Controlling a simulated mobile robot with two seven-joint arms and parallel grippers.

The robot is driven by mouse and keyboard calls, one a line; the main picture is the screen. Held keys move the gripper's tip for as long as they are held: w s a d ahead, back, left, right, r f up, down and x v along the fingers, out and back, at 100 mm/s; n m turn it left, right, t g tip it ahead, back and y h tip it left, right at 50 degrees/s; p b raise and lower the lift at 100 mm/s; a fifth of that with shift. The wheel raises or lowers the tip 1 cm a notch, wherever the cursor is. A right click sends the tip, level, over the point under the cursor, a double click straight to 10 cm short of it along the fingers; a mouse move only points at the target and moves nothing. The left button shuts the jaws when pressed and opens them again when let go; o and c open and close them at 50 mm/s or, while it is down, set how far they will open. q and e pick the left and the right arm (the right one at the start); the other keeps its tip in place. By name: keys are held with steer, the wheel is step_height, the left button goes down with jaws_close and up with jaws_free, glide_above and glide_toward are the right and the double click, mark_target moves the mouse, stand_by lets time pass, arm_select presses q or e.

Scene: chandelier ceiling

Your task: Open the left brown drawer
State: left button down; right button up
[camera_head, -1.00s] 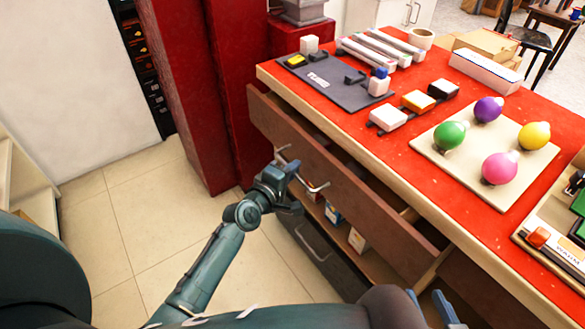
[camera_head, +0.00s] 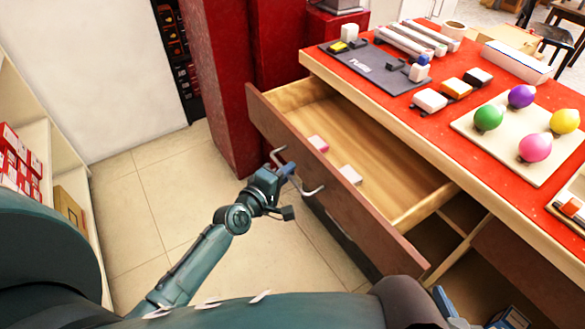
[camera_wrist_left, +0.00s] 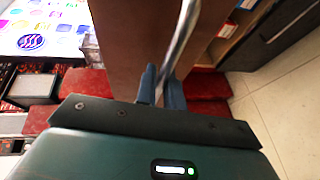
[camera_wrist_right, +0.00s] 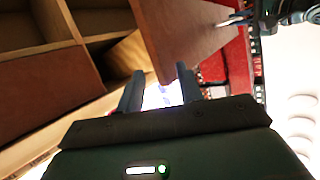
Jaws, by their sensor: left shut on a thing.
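The left brown drawer (camera_head: 345,213) is pulled well out of the red-topped counter, and its light wooden inside shows in the head view. A pink-and-white item (camera_head: 318,144) and a white item (camera_head: 351,175) lie in it. Its metal bar handle (camera_head: 315,191) is on the front panel. My left gripper (camera_head: 286,171) is shut on this handle; the left wrist view shows the handle bar (camera_wrist_left: 183,35) running between the fingers (camera_wrist_left: 162,88). My right gripper (camera_wrist_right: 160,88) is open and empty, its fingers apart, near the counter's lower front.
The red countertop (camera_head: 440,118) holds a dark mat (camera_head: 377,68), colored bulbs on a board (camera_head: 510,150) and small blocks. Open compartments (camera_head: 440,238) lie below right of the drawer. A red pillar (camera_head: 225,90) stands behind it. Tiled floor (camera_head: 165,200) is clear at left.

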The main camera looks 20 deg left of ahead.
arm_select(q)
steer(key=shift+s+a, duration=0.15)
steer(key=shift+s, duration=0.05)
steer(key=c, duration=1.5)
jaws_free()
arm_select(e)
steer(key=shift+s+f, duration=0.1)
steer(key=shift+s, duration=0.05)
steer(key=shift+a+f+g+p, duration=0.1)
steer(key=shift+a+g+p, duration=0.2)
steer(key=shift+p, duration=0.15)
arm_select(q)
steer(key=v, duration=1.3)
steer(key=shift+s+a, duration=0.1)
steer(key=shift+f, duration=0.1)
arm_select(e)
steer(key=shift+w, duration=0.2)
